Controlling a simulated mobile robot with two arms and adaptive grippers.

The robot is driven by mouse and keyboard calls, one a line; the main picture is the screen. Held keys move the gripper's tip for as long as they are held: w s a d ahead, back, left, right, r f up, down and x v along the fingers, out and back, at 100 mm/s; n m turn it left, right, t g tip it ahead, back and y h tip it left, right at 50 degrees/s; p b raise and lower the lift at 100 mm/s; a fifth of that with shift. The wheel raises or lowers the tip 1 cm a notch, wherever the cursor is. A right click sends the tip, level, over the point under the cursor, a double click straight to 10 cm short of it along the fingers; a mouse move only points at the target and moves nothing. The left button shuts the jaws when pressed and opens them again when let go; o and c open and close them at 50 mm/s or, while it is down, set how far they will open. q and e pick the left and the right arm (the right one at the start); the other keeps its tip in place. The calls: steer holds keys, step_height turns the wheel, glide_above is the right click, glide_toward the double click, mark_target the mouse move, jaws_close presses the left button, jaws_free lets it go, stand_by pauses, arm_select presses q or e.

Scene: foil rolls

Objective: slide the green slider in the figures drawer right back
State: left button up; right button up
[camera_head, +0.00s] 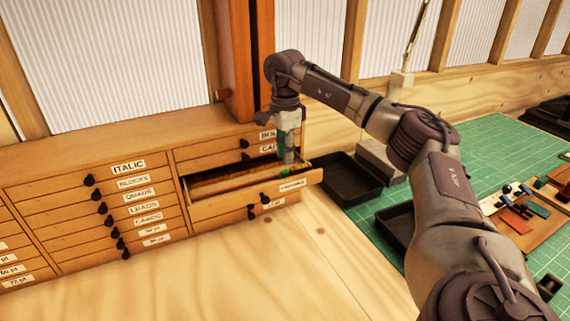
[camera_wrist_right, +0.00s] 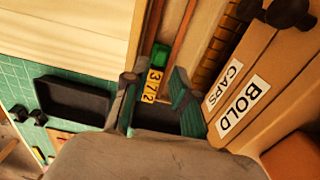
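The drawer (camera_head: 245,202) in the right column of the wooden cabinet is pulled open; its front label is too small to read surely. In the wrist view the green slider (camera_wrist_right: 161,55) lies in a narrow channel, beside yellow tiles (camera_wrist_right: 152,86) reading 3, 7, 2. A small green spot, likely the slider, shows in the head view (camera_head: 284,172). My right gripper (camera_head: 286,158) points down over the right end of the open drawer. In the wrist view its teal-padded fingers (camera_wrist_right: 155,84) are apart, with the tiles showing between them and the slider just beyond the tips. My left gripper is out of view.
Closed drawers labelled BOLD and CAPS (camera_wrist_right: 229,97) sit just above the open one. A black tray (camera_head: 350,180) stands right of the cabinet. A green cutting mat (camera_head: 490,150) with small pieces lies farther right. The wooden top in front (camera_head: 250,265) is clear.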

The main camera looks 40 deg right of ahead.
mark_target(285, 171)
steer(key=shift+f+p, duration=0.5)
steer(key=shift+f, duration=1.95)
jaws_close()
